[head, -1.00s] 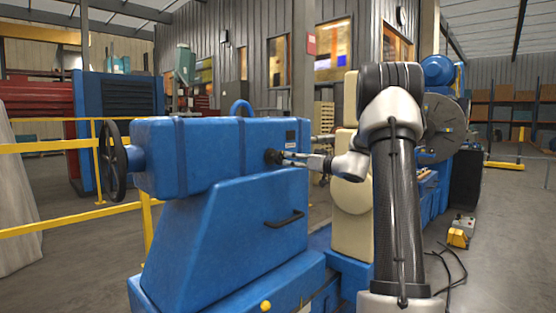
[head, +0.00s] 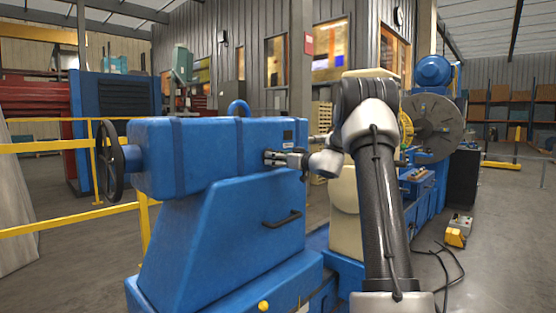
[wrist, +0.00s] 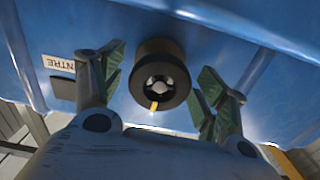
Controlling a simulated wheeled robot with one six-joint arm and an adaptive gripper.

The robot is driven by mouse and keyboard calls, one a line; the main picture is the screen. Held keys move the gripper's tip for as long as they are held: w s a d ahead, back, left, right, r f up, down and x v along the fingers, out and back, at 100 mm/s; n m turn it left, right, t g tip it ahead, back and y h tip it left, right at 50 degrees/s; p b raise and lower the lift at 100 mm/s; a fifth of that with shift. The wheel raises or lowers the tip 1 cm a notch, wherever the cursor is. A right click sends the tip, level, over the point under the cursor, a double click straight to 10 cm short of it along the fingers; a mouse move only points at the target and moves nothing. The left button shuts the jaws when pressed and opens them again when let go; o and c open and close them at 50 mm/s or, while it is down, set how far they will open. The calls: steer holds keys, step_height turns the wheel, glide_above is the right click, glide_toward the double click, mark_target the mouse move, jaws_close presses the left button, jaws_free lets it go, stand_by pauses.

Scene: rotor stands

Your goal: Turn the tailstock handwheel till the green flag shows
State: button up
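The tailstock (head: 215,150) is a large blue housing in the head view. Its black spoked handwheel (head: 109,160) stands upright at the housing's far left end, well away from my gripper. My gripper (head: 270,158) is at the right part of the housing's near side. In the wrist view my gripper (wrist: 162,80) is open, its green-padded fingers on either side of a black round knob (wrist: 158,82) with a yellow mark. Gaps show between the knob and both fingers. In the head view the fingers cover the knob. I see no green flag.
A partly cut-off label ending "NTRE" (wrist: 59,63) is beside the left finger. A black handle (head: 283,219) is on the blue base below. Yellow rails (head: 60,221) run behind the handwheel. A grey faceplate (head: 436,128) stands at the right. Floor at far right is mostly clear.

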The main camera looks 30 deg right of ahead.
steer(key=c, duration=0.9)
steer(key=shift+c, duration=0.2)
